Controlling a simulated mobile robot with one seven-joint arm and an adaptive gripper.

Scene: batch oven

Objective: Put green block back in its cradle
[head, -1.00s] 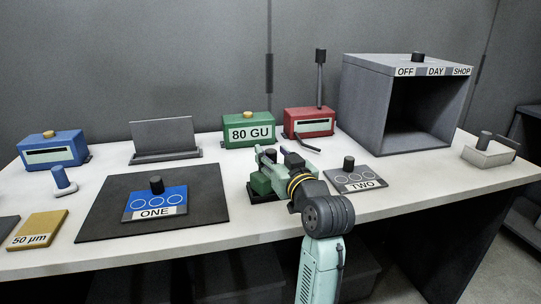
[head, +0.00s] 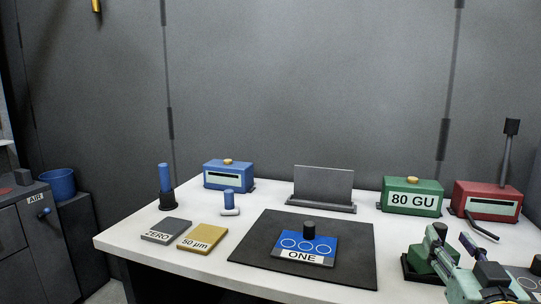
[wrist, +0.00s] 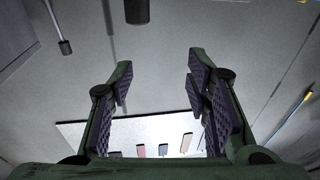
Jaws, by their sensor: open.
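A dark green block (head: 420,259) sits low in a black cradle-like base (head: 409,273) near the table's front right in the head view. My arm partly covers both, so how well the block is seated cannot be told. My gripper (head: 455,245) is just beside and above it at the picture's right. In the wrist view my gripper (wrist: 158,90) is open, with dark pads wide apart and nothing between them. The block is not recognisable in the wrist view.
A green 80 GU box (head: 412,197) and a red box with an upright lever (head: 486,203) stand behind my gripper. A blue ONE plate (head: 304,250) lies on a dark mat (head: 258,256). ZERO (head: 166,231) and 50 µm (head: 203,238) plates lie left. Bare tabletop shows between them.

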